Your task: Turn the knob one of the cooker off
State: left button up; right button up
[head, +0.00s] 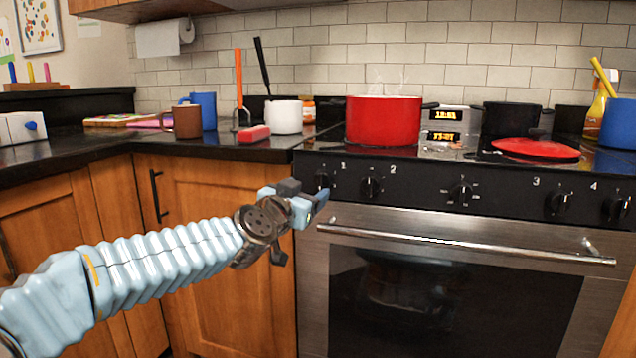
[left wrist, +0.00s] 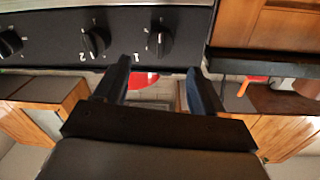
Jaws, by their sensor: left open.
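Knob one (head: 322,180) is a black knob below the digit 1 at the left end of the black cooker panel. It also shows in the left wrist view (left wrist: 158,41), where its pointer looks roughly in line with the picture's vertical. My left gripper (head: 317,198) is open, just in front of and slightly below knob one in the head view. In the left wrist view its two fingers (left wrist: 158,72) are spread, with knob one beyond the gap and nothing between them. Contact is not visible. My right gripper is in neither view.
Knob two (head: 370,187) is close on the right of knob one. The oven handle (head: 465,245) runs below the panel. A steaming red pot (head: 384,121) stands on the cooker above the knobs. The wooden cabinet (head: 210,215) is on the left.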

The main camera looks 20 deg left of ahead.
aim_at(319, 181)
pick_arm(q)
jog(key=w, duration=0.5)
jog(key=w+p, duration=0.1)
jog(key=w, duration=0.1)
jog(key=shift+w+d, duration=0.3)
jog(key=shift+d, duration=0.05)
jog(key=c, duration=1.1)
jog(key=shift+o, duration=0.2)
